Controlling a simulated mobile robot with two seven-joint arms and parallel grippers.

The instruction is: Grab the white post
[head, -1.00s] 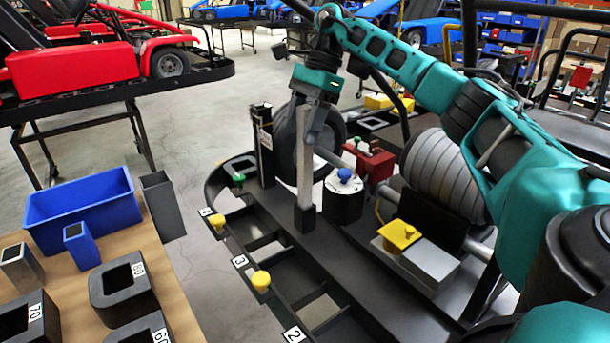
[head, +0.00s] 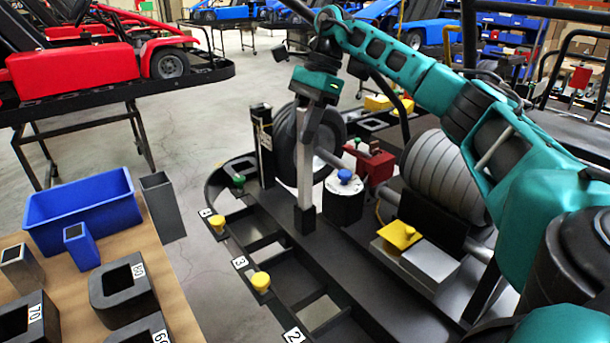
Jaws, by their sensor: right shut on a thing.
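The white post (head: 305,180) stands upright in a black socket (head: 305,219) on the kart stand's dark deck. My right gripper (head: 308,135) comes down from above, with its teal body over the top of the post. Its grey fingers are shut on the upper part of the white post and hide some of it. The post's lower part shows clear above the socket. My left gripper is not in view.
A black tyre (head: 330,143) is close behind the post. A white-topped black cylinder with a blue knob (head: 344,174) and a red block (head: 371,166) stand to its right. A black post (head: 263,150) stands to the left. A blue bin (head: 80,210) sits on the table at left.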

